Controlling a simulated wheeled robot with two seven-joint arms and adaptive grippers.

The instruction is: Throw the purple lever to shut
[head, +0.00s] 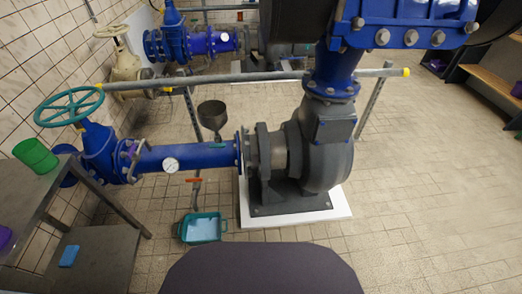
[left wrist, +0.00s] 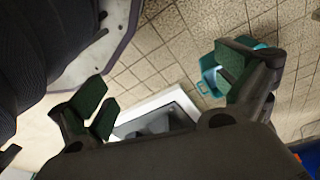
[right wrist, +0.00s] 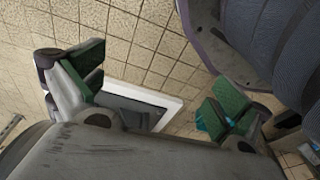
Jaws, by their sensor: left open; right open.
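A small purple lever (head: 132,158) sits on the blue pipe in the head view, at the flange just right of the blue valve body (head: 100,150). It is small in the picture, and its exact angle is hard to tell. Neither gripper shows in the head view. My left gripper (left wrist: 165,92) is open and empty in the left wrist view, with its green-padded fingers wide apart. My right gripper (right wrist: 160,87) is open and empty in the right wrist view. The lever shows in neither wrist view, so both grippers appear away from it.
A teal handwheel (head: 68,106) tops the valve. A gauge (head: 171,164) and a red handle (head: 194,180) are near the pipe. A grey pump (head: 318,150) stands on a white plinth (head: 300,217). A teal tub (head: 202,228) is on the floor.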

